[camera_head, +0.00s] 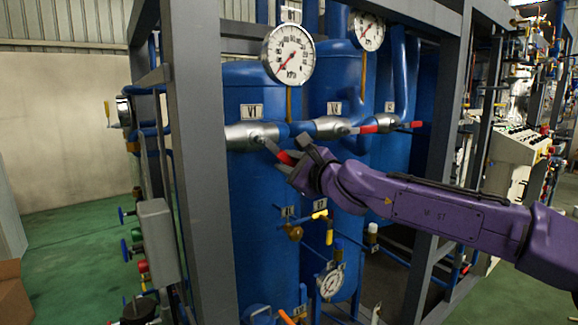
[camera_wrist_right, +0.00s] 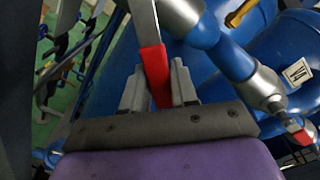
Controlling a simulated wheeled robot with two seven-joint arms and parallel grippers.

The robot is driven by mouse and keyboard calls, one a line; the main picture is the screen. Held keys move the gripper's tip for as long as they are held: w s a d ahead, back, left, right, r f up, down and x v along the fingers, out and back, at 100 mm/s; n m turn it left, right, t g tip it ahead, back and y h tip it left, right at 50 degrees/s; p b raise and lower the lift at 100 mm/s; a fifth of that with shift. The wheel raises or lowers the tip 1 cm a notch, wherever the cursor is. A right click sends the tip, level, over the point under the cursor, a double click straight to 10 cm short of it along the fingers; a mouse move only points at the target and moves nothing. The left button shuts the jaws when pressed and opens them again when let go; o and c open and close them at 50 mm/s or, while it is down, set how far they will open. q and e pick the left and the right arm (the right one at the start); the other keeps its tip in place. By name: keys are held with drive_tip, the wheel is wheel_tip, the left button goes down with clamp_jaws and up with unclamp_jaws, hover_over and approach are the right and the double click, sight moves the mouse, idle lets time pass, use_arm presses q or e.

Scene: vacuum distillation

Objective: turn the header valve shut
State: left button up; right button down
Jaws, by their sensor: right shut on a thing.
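The header valve under the V1 label has a silver body (camera_head: 247,136) on the blue header pipe. Its lever has a red grip (camera_head: 287,158) and slants down to the right from the valve body. My purple right arm comes in from the right, and my right gripper (camera_head: 297,163) is shut on that red grip. In the right wrist view the red lever grip (camera_wrist_right: 155,75) sits between the two grey fingers (camera_wrist_right: 158,90). Part of the grip is hidden by the gripper. My left gripper is not in view.
A second silver valve (camera_head: 333,127) with a red-gripped lever (camera_head: 377,128) lies along the header to the right. A pressure gauge (camera_head: 288,54) hangs above. A grey frame post (camera_head: 197,160) stands just left of the valve. Yellow-handled valves (camera_head: 320,214) sit below.

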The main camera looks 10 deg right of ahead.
drive_tip(key=s+a+f+m+b, duration=0.2)
drive_tip(key=a+m+b, duration=0.3)
drive_tip(key=m+b, duration=0.3)
drive_tip(key=shift+s+a+f+m, duration=0.15)
drive_tip(key=shift+s+f+m, duration=0.2)
drive_tip(key=shift+m, duration=0.35)
drive_tip(key=shift+r, duration=0.1)
drive_tip(key=c, duration=1)
unclamp_jaws()
drive_tip(key=shift+a, duration=0.1)
drive_tip(key=shift+o, duration=0.2)
drive_tip(key=b+v, duration=0.3)
drive_tip(key=v, duration=0.7)
drive_tip(key=shift+s, duration=0.3)
